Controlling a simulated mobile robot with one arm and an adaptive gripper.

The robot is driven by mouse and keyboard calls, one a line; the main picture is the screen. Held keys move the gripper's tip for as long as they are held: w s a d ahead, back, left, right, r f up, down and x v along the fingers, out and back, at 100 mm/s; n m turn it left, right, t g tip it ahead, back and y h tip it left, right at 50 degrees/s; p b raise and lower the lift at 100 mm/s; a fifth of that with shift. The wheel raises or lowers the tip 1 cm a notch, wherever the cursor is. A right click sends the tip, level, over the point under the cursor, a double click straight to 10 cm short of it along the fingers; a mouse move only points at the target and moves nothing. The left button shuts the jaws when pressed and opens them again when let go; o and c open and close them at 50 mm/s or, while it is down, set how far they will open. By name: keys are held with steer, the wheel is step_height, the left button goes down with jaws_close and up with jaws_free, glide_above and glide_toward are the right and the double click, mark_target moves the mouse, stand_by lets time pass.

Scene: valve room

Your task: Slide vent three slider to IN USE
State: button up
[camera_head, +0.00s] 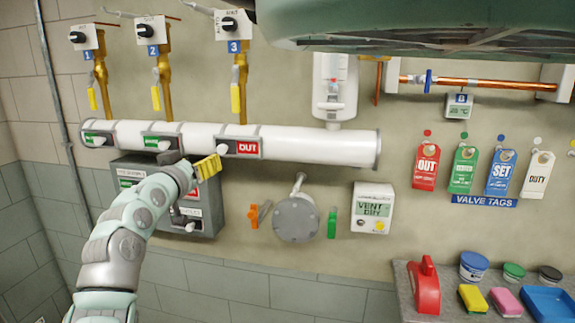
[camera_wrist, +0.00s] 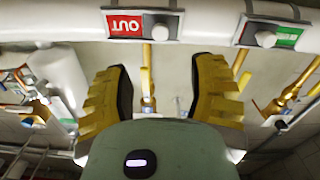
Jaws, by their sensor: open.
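The vent three slider (camera_head: 239,149) is the rightmost of three on the white pipe (camera_head: 315,148). It shows a red OUT label, with its pale knob (camera_head: 222,149) at the left end. In the wrist view the picture is upside down, and the OUT label (camera_wrist: 125,25) and knob (camera_wrist: 160,31) sit at the top. My gripper (camera_head: 207,167) is below and left of the slider in the head view. Its yellow fingers are open with nothing between them, and it also shows in the wrist view (camera_wrist: 161,75). The fingers appear apart from the knob.
The vent two slider (camera_head: 160,142) and vent one slider (camera_head: 98,138) show green labels. A grey box (camera_head: 205,215) with levers is behind my arm, below the pipe. A round capped flange (camera_head: 295,220) and a vent display (camera_head: 372,208) are to the right.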

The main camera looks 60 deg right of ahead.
mark_target(220, 151)
steer(key=p+x, duration=0.1)
steer(key=x, duration=0.5)
steer(key=shift+d, duration=0.35)
steer(key=shift+b+x, duration=0.65)
steer(key=shift+x, duration=1.85)
steer(key=shift+w+a, duration=0.1)
steer(key=shift+w, duration=0.1)
steer(key=shift+c, duration=0.3)
jaws_close()
